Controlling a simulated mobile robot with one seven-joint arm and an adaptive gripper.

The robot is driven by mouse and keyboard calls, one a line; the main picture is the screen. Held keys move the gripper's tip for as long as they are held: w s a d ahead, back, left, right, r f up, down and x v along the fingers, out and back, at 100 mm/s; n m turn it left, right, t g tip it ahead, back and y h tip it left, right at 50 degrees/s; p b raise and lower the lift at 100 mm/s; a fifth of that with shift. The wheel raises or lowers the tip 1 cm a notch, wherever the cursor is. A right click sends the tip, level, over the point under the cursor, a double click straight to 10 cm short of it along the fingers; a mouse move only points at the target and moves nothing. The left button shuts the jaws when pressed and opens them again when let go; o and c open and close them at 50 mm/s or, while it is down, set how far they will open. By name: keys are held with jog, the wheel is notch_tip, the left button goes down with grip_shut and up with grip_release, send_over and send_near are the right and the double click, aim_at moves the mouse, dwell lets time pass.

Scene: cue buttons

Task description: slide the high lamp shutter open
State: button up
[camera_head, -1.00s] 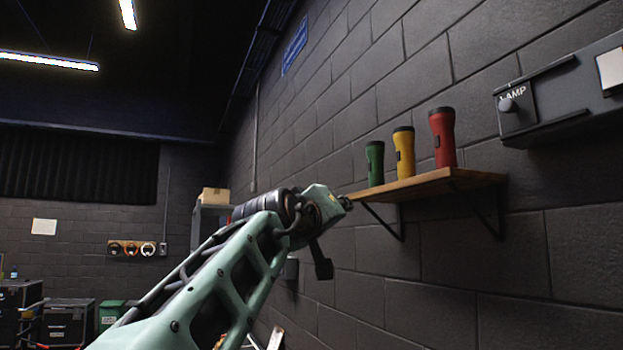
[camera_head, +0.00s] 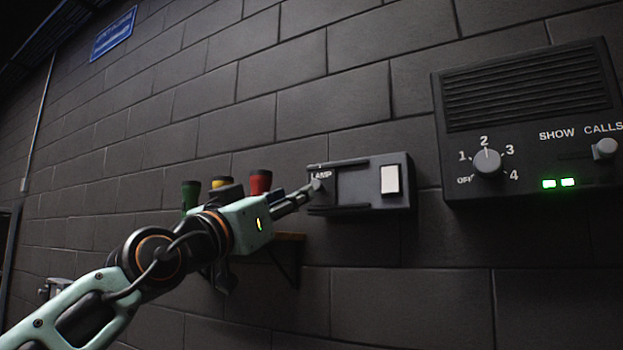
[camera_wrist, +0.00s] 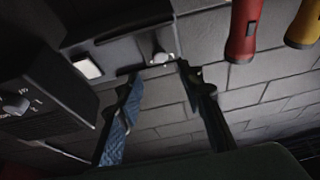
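The lamp box (camera_head: 368,200) is a dark grey unit on the block wall. At its left end is the shutter plate (camera_head: 323,198), marked LAMP, with a small grey knob (camera_head: 317,185). A white panel (camera_head: 390,180) shows uncovered at the box's right end. The wrist view shows the knob (camera_wrist: 160,57) and white panel (camera_wrist: 88,68) from below. My gripper (camera_wrist: 158,76) is open and empty, its fingers apart, with the knob just beyond and between the tips. In the head view my gripper (camera_head: 308,190) reaches the knob's left side; contact cannot be told.
Green (camera_head: 189,195), yellow (camera_head: 222,182) and red (camera_head: 260,182) flashlights stand on a wooden shelf (camera_head: 291,237) left of the box, close behind my arm. A panel with a dial and a speaker grille (camera_head: 530,120) is to the right. Bare wall lies below the box.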

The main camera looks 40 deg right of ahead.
aim_at(315, 185)
jog(key=p+x, duration=0.3)
jog(key=x, duration=0.6)
jog(key=shift+c, duration=0.7)
grip_shut()
jog(key=shift+f, duration=0.1)
